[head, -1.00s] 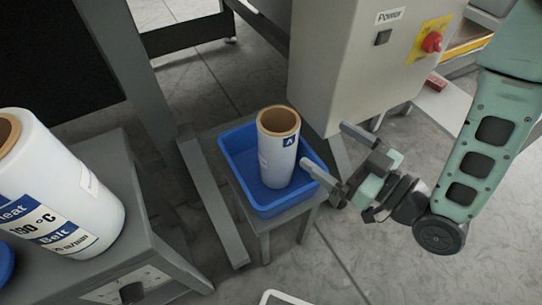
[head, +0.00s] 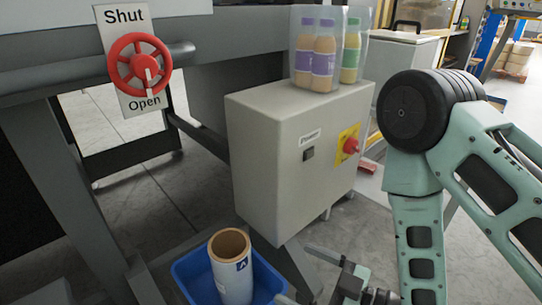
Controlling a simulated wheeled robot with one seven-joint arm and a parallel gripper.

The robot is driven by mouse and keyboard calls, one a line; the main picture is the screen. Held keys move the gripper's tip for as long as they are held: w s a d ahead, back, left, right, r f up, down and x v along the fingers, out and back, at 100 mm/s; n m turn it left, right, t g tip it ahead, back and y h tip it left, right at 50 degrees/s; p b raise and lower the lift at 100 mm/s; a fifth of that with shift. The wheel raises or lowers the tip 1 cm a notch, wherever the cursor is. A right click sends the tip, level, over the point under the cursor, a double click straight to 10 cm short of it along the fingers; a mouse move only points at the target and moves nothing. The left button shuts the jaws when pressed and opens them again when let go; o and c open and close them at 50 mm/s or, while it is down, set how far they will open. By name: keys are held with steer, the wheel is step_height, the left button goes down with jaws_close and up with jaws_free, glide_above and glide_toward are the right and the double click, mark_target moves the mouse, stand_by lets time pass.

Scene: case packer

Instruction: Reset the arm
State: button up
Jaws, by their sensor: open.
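My gripper (head: 308,276) is at the bottom of the head view, at the end of my green arm. Its two fingers are spread apart with nothing between them. A white film roll (head: 231,277) with a brown core and a blue "A" label stands upright in a blue bin (head: 188,284), just left of my gripper. The gripper is apart from the roll. The lower parts of the bin and roll are cut off by the picture edge.
A grey power box (head: 265,165) with a red knob (head: 350,146) stands behind the gripper. Bottles (head: 324,58) in clear wrap sit on top of it. A red valve wheel (head: 139,65) marked Shut and Open is at upper left. Grey machine legs stand at left.

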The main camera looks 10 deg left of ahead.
steer(key=w+d+r+m+g+h, duration=0.25)
steer(key=d+r+h, duration=0.2)
steer(key=h, duration=0.65)
steer(key=s+d+r+m+g+h+p, duration=0.1)
steer(key=s+d+r+m+g+h, duration=0.1)
steer(key=s+d+r, duration=0.3)
steer(key=s+d+r+m+g+h, duration=0.1)
steer(key=s+d+r+g+h, duration=0.25)
steer(key=s, duration=0.45)
step_height(320, 180, up, 22)
steer(key=a+p, duration=0.1)
steer(key=p, duration=2)
steer(key=shift+w+f+t+y, duration=0.2)
steer(key=shift+w+t+y, duration=0.05)
steer(key=shift+t+y, duration=0.1)
